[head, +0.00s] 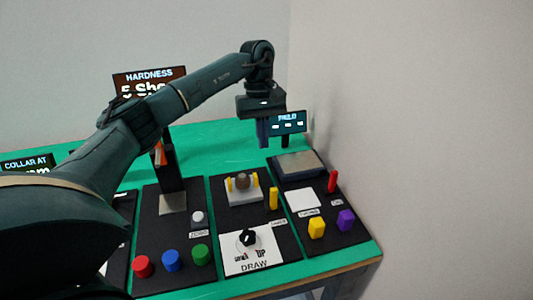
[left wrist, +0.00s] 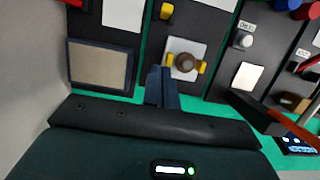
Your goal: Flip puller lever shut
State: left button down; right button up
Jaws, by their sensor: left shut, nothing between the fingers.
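The puller station (head: 232,198) is a light block with a brown round knob (head: 242,181) between two yellow posts, on a black panel. A short yellow lever (head: 273,197) stands upright at its front right; I cannot tell for sure that it is the puller lever. In the left wrist view the knob (left wrist: 184,62) and the yellow lever (left wrist: 166,11) show from above. My left gripper (head: 263,146) is shut and empty, pointing down above the back of the panels, apart from the station. Its fingers (left wrist: 163,70) show beside the block in the left wrist view. My right gripper is not in view.
A red lever (head: 332,181) and a grey plate (head: 298,165) are on the right panel, with yellow (head: 317,228) and purple (head: 346,219) knobs. A dark post with an orange part (head: 159,153) stands left. A DRAW dial (head: 249,238) is in front. A wall bounds the right.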

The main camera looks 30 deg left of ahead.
aim_at(274, 199)
pick_arm(q)
jog(key=p+x, duration=0.1)
jog(key=x, duration=0.7)
jog(key=shift+s+f, duration=0.15)
jog(key=shift+f, duration=0.2)
jog(key=shift+s+d+r+p, duration=0.1)
jog(key=shift+s+d+p, duration=0.9)
jog(key=shift+d, duration=0.25)
jog(key=shift+s+d, duration=0.25)
jog(key=shift+d, duration=0.05)
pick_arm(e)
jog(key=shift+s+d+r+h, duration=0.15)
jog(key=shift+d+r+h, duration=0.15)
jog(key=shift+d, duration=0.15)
pick_arm(q)
jog(key=shift+d, duration=0.1)
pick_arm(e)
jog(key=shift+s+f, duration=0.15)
pick_arm(q)
jog(key=shift+s+y, duration=0.15)
jog(key=shift+y, duration=0.15)
jog(key=shift+d+t+b, duration=0.1)
jog(key=shift+t+b, duration=0.2)
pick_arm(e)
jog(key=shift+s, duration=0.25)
